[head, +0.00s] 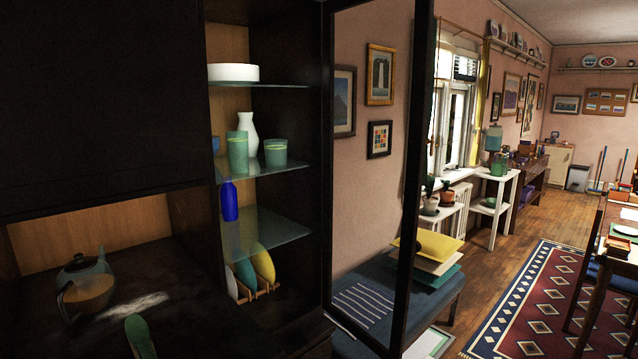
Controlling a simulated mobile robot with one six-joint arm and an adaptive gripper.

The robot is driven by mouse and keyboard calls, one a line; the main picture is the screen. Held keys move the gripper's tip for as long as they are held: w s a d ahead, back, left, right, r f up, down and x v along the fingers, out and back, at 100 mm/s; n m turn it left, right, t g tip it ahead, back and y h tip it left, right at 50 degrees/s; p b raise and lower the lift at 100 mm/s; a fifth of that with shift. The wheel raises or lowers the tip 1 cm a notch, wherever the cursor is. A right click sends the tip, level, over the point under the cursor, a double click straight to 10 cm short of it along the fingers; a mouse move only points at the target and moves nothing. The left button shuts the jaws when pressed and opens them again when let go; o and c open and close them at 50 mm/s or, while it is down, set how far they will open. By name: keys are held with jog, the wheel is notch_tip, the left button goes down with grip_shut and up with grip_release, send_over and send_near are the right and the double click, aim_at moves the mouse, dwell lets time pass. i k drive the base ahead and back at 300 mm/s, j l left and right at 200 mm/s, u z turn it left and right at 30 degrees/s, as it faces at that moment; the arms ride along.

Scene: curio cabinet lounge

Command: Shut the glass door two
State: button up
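A glass door (416,150) in a dark wood frame stands open at the right side of the dark cabinet (100,90). It swings out towards the room, and the wall pictures and bench show through its pane. Its lower end runs out of the frame. The cabinet bay beside it is open, with glass shelves (262,228) inside. Whether this is door two cannot be told, as no label shows. My gripper is not in view.
The shelves hold a white round dish (233,72), a white vase (248,133), green cups (275,152) and a blue bottle (229,200). A teapot (86,290) stands on the counter. A blue bench (440,288) with cushions is behind the door. Wooden floor and a patterned rug (535,300) lie right.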

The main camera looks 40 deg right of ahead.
aim_at(424, 9)
jog(key=l, duration=0.55)
jog(key=l+u, duration=0.15)
jog(key=l, duration=0.35)
jog(key=k+l, duration=0.1)
jog(key=l, duration=0.45)
jog(key=k+l+u, duration=0.1)
jog(key=l, duration=0.4)
jog(key=l+u, duration=0.1)
jog(key=l, duration=0.45)
jog(key=k+l, duration=0.15)
jog(key=l, duration=0.35)
jog(key=k+l+u, duration=0.1)
jog(key=l, duration=0.45)
jog(key=i+z, duration=0.25)
jog(key=z, duration=0.15)
